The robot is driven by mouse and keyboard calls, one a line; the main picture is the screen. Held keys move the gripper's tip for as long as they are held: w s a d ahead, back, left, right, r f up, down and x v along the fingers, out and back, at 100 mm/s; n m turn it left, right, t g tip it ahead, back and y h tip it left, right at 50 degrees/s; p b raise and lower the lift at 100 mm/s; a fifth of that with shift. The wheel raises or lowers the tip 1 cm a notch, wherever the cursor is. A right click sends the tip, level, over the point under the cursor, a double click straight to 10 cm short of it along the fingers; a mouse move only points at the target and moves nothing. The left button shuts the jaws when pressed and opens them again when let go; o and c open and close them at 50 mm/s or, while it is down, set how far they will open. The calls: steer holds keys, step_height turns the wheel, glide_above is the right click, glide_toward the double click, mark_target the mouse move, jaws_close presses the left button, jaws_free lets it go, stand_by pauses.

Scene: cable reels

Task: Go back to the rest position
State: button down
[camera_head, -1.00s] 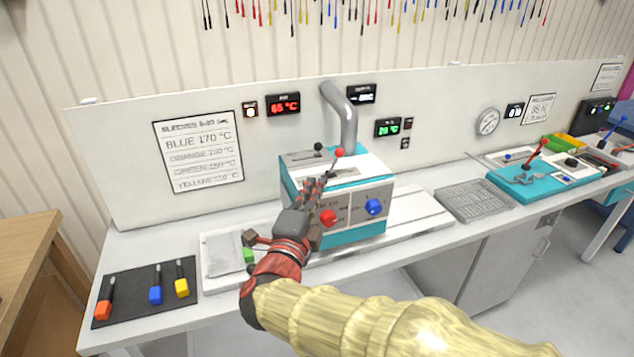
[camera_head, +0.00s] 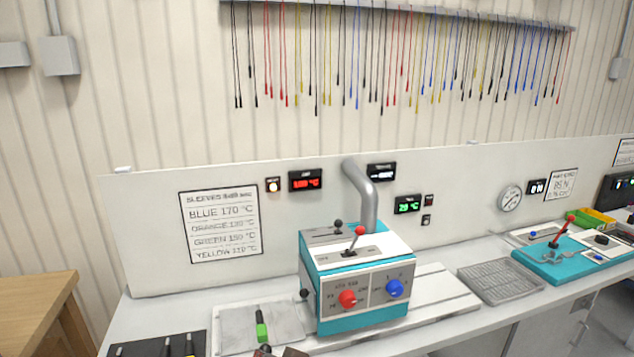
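Only a small part of my gripper (camera_head: 278,351) shows, as dark and brown pieces cut off at the bottom edge of the picture. It is in front of the teal and white heater machine (camera_head: 335,283), to the lower left of it, and apart from it. Whether its fingers are open cannot be made out. The machine has a red knob (camera_head: 347,299), a blue knob (camera_head: 395,288) and a red-tipped lever (camera_head: 356,238) on top. The rest of my arm is out of view.
A cable with a green sleeve (camera_head: 261,329) lies on a grey plate (camera_head: 230,324) left of the machine. A dark mat (camera_head: 195,346) is at lower left. A grey rack (camera_head: 500,282) and a teal lever device (camera_head: 560,262) stand right. Cables (camera_head: 355,60) hang on the wall above.

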steer(key=s+d+f+n+g+h, duration=0.1)
steer(key=s+d+n+g+h, duration=0.1)
steer(key=s+d, duration=0.65)
steer(key=s+d+f+n+g+h, duration=0.1)
steer(key=s+d+n+g+h, duration=0.15)
steer(key=s+d, duration=0.6)
steer(key=d+r+m+h, duration=0.1)
steer(key=d+r, duration=0.1)
steer(key=d, duration=0.4)
steer(key=d+r+m+t, duration=0.1)
steer(key=d+r, duration=0.1)
steer(key=d, duration=0.5)
steer(key=shift+r+h, duration=0.25)
steer(key=shift+h, duration=0.1)
